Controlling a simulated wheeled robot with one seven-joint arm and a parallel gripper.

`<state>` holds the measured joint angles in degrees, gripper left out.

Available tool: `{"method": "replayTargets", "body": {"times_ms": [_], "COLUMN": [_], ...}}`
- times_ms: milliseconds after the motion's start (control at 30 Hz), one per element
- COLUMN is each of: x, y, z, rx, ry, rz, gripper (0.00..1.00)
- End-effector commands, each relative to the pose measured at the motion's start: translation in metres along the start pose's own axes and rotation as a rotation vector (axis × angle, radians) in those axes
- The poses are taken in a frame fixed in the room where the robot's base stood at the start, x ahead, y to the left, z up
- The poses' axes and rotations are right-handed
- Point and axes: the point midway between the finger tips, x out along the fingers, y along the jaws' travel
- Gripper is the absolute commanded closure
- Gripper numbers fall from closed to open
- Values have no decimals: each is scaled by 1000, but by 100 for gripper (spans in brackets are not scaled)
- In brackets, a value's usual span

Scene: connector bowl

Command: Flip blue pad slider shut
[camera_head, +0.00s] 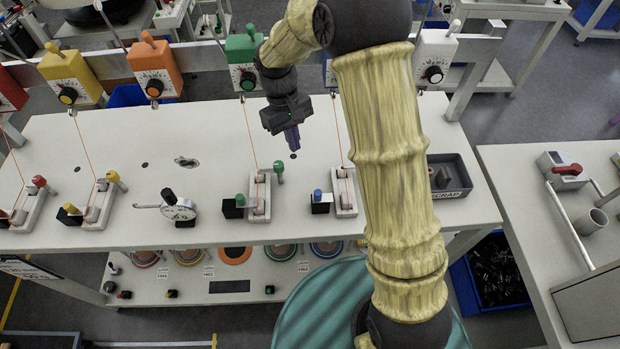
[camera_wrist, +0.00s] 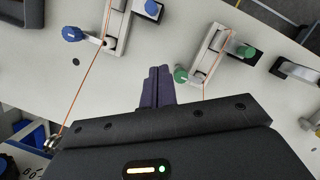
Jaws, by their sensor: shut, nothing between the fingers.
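The blue pad slider (camera_head: 345,190) is a light metal unit on the white table, just left of my arm's lower link in the head view. A blue knob (camera_head: 318,194) on a black block stands at its left side. In the wrist view the blue unit (camera_wrist: 116,28) is at top left, with a round blue lever knob (camera_wrist: 72,33) at its left and the block's blue knob (camera_wrist: 152,8) at its right. In the head view the lever knob is hidden behind my arm. My gripper (camera_head: 294,148) is shut and empty above the table, behind and left of the blue unit; its dark fingers (camera_wrist: 157,74) touch nothing.
A similar green-knobbed unit (camera_head: 260,195) stands left of the blue one. Orange cords run from the units to coloured dial boxes, including a green one (camera_head: 243,60). A dark scrap tray (camera_head: 448,192) lies right of my arm. The table between gripper and units is clear.

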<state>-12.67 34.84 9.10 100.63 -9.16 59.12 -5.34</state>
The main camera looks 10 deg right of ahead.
Motion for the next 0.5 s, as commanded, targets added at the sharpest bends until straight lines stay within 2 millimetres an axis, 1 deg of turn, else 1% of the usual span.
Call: {"method": "replayTargets", "body": {"times_ms": [133, 267, 500], "x": [5, 19, 59], "y": [0, 0, 0], "z": [0, 1, 2], "rx": [1, 1, 0], "ry": [-2, -5, -5], "rz": [-1, -2, -1], "gripper": [100, 100, 100]}}
